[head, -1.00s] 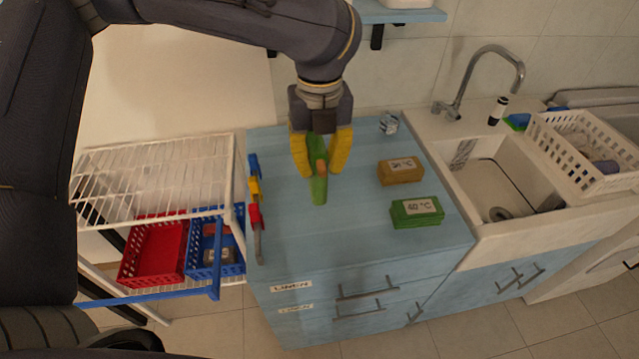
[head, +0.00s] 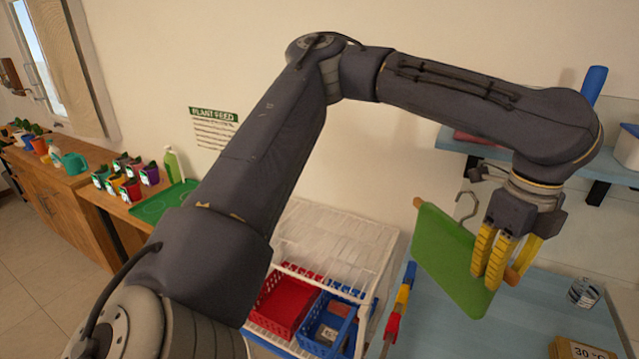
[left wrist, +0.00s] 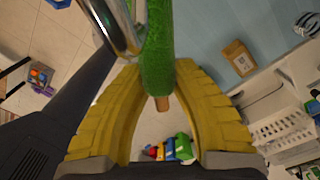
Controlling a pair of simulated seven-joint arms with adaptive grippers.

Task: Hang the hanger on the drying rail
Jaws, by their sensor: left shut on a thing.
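My left gripper (head: 500,265) has yellow fingers shut on the hanger (head: 466,205), a wooden one with a metal hook and a green cloth (head: 446,258) over it. The hanger is held up above the blue counter, hook upward. In the left wrist view the green cloth (left wrist: 157,55) runs between the fingers, with the metal hook (left wrist: 122,30) beside it and a wooden end (left wrist: 162,103) below. The fingers hide part of the cloth. I cannot tell which part is the drying rail; a white wire rack (head: 335,237) stands left of the hanger. My right gripper is not in view.
A wall shelf (head: 470,148) is close behind my gripper. Potted items (head: 125,185) stand far left.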

